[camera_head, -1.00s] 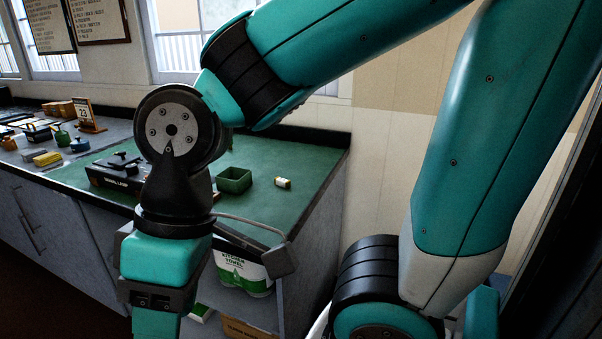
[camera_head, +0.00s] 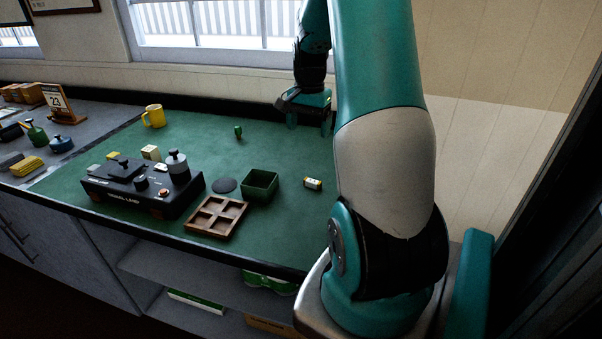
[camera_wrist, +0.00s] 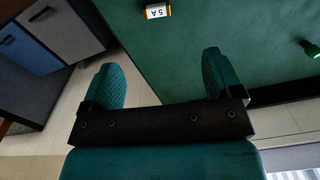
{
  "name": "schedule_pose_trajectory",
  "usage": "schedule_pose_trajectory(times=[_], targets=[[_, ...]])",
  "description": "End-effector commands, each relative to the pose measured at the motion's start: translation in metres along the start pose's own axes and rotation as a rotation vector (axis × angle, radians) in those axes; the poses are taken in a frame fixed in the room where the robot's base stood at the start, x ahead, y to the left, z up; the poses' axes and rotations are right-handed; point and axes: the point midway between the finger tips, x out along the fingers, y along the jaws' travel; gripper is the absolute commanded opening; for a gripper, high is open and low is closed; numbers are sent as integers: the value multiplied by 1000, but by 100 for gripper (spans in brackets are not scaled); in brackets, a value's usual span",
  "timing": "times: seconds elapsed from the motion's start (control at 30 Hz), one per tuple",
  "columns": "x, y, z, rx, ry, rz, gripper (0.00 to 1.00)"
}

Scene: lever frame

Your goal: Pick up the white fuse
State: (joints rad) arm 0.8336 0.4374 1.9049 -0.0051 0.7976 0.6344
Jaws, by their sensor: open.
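The white fuse (camera_head: 313,183) lies on its side on the green mat, right of the green box. It also shows at the top edge of the wrist view (camera_wrist: 158,12), with "5 A" on its label and yellowish ends. My gripper (camera_head: 308,119) is open and empty, beyond the fuse toward the window side. In the wrist view its two fingers (camera_wrist: 162,65) are spread wide with nothing between them, and the fuse is clear of both.
A green open box (camera_head: 260,187) and a wooden divided tray (camera_head: 215,218) stand left of the fuse. A small green object (camera_head: 238,131) and a yellow mug (camera_head: 153,116) stand behind. The mat around the fuse looks clear.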

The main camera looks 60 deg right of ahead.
Motion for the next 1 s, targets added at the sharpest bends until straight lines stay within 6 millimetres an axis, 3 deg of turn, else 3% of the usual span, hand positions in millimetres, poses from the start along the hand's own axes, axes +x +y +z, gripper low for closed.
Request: schedule_pose_trajectory(times=[0.17, 0.53, 1.0], targets=[[23, 8, -8, 35, -4, 9, 85], [103, 8, -7, 29, -3, 7, 85], [150, 10, -5, 26, -4, 7, 85]])
